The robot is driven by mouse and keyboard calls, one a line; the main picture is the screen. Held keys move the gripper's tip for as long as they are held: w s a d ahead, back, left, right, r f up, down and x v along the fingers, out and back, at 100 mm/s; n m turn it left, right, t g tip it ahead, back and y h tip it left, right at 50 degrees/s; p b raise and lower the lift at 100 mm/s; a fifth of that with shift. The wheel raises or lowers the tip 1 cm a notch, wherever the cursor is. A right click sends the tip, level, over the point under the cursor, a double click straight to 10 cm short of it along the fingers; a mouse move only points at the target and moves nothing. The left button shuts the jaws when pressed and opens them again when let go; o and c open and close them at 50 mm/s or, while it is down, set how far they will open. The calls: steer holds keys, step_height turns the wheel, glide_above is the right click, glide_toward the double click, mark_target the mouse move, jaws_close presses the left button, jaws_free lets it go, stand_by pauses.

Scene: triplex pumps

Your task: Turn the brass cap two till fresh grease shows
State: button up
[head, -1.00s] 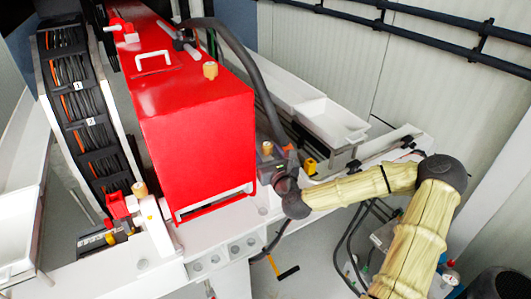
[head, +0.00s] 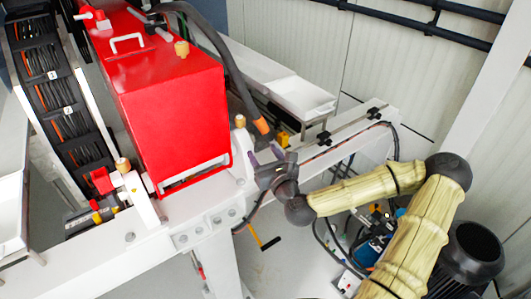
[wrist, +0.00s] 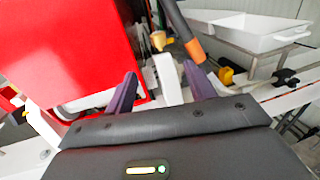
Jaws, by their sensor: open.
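Several brass caps show. One brass cap (head: 240,121) tops a white post at the red housing's front right corner; it also shows in the wrist view (wrist: 158,40), ahead of my fingers on the white post (wrist: 166,78). Another brass cap (head: 122,164) is on a white block at the front left, and a third (head: 181,48) sits on top of the housing. I cannot tell which is cap two. My gripper (head: 262,158) is open and empty, short of the right-hand cap and apart from it; its purple fingers (wrist: 160,84) are spread. Grease is too small to tell.
The red housing (head: 175,120) stands close left of my gripper. A dark hose with an orange end (head: 261,127) comes down beside the right-hand cap. A white tray (head: 295,97) is behind. A yellow-handled tool (head: 266,243) hangs below the white beam.

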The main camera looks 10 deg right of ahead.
steer(key=shift+a, duration=0.2)
steer(key=s+a+f+n+g+y, duration=0.1)
steer(key=s+a+f+n+g, duration=0.2)
steer(key=f+n, duration=0.25)
steer(key=s+a+f+n+g+y+b, duration=0.1)
steer(key=s+a+f+n+g, duration=0.2)
steer(key=n, duration=0.4)
steer(key=s+a+f+n+g, duration=0.2)
steer(key=a+f+n+g, duration=0.15)
steer(key=f+n, duration=0.25)
steer(key=s+d+r+n+g+h+b, duration=0.1)
steer(key=s+d+r+n+g+h, duration=0.4)
steer(key=s+n, duration=0.8)
steer(key=d+r+n, duration=0.2)
steer(key=d+r, duration=0.1)
steer(key=d, duration=0.2)
steer(key=shift+d+b, duration=0.35)
steer(key=shift+d, duration=0.05)
steer(key=shift+g, duration=0.25)
steer(key=c, duration=0.4)
steer(key=shift+d, duration=0.1)
